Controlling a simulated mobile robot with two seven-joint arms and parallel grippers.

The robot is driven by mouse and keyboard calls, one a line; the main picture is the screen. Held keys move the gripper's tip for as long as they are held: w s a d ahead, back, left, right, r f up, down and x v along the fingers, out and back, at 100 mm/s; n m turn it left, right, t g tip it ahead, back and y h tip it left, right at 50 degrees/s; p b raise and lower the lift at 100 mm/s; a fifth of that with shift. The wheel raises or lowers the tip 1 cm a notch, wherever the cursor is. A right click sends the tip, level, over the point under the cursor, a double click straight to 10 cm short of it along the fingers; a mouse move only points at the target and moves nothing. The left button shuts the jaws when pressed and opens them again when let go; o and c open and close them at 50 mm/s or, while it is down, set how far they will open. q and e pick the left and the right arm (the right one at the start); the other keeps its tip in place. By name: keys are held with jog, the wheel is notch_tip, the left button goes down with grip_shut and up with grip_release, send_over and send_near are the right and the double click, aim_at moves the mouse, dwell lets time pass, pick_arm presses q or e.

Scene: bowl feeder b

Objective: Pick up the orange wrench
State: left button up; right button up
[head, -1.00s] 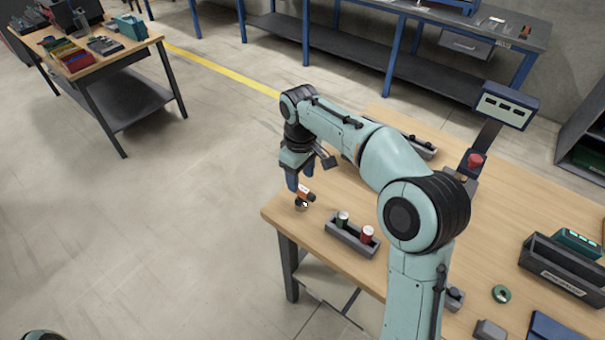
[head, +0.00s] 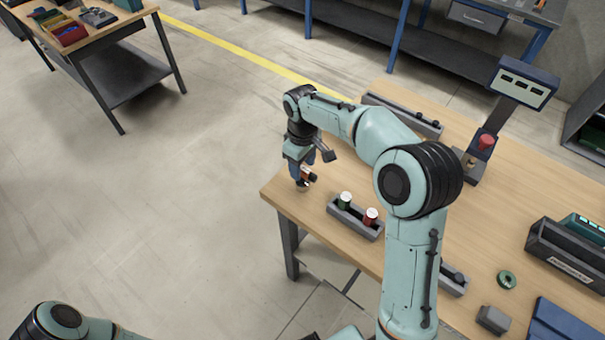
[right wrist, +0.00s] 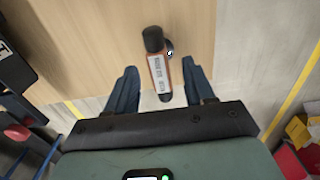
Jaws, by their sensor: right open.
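The orange wrench (head: 309,175) shows as a small orange body with a dark end at the near left corner of the wooden table. In the right wrist view the orange wrench (right wrist: 160,76) has a white label, a black end cap and a small dark round part at its side. My right gripper (head: 302,172) is low over it. In the right wrist view my right gripper (right wrist: 159,68) is open, with one finger on each side of the wrench and gaps between. The fingers partly hide the wrench in the head view. My left gripper is out of view.
A long grey tray (head: 395,113) lies behind my right arm. A post with a display box (head: 522,82) stands at the back. The table edge is close.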

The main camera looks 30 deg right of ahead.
aim_at(303, 177)
notch_tip(303, 177, down, 4)
jog(key=shift+f, duration=0.15)
grip_shut()
